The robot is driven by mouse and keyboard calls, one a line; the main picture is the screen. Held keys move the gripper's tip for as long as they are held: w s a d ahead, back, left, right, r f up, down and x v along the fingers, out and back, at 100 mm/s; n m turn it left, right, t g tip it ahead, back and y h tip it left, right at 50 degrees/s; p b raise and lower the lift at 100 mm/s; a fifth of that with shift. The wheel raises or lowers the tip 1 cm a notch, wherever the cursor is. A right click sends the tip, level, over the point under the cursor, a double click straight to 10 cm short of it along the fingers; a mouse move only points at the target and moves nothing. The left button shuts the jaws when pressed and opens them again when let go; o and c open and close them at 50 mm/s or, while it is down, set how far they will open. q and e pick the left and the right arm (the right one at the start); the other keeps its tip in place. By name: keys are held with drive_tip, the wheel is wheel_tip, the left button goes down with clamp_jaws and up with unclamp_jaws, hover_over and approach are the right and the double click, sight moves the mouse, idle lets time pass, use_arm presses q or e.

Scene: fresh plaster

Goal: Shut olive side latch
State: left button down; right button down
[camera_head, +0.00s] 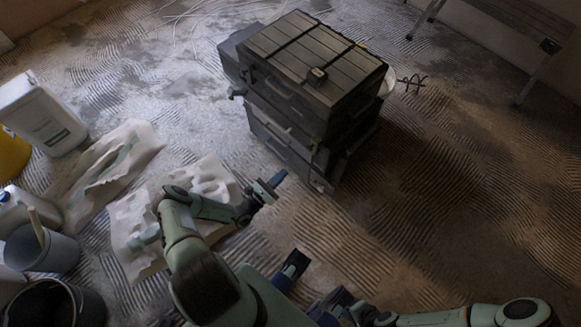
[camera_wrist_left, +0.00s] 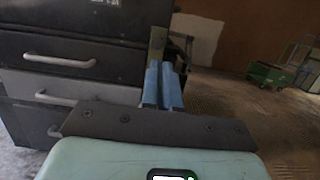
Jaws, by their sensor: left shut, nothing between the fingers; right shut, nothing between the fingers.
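The dark stacked toolbox (camera_head: 300,75) stands on the floor in the head view, with a slatted lid on top. An olive latch (camera_wrist_left: 157,45) shows upright at the toolbox's edge in the left wrist view, just beyond my left fingertips; contact cannot be told. In the head view a small olive piece (camera_head: 316,145) shows near the corner. My left gripper (camera_head: 277,180) is shut and empty, in front of the toolbox's lower corner; its blue fingers (camera_wrist_left: 163,72) lie close together in the wrist view. My right gripper (camera_head: 297,258) is shut and empty, nearer my body.
Grey drawer handles (camera_wrist_left: 60,61) stick out from the toolbox front. Crumpled sheets (camera_head: 190,190), buckets (camera_head: 42,250) and a white canister (camera_head: 40,115) lie to the left. The ridged floor at right is clear.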

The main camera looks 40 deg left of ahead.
use_arm(q)
drive_tip(key=shift+r+v, duration=0.2)
drive_tip(key=shift+v, duration=0.7)
drive_tip(key=shift+r+v, duration=0.2)
drive_tip(key=shift+v, duration=0.65)
drive_tip(key=shift+s+r, duration=0.1)
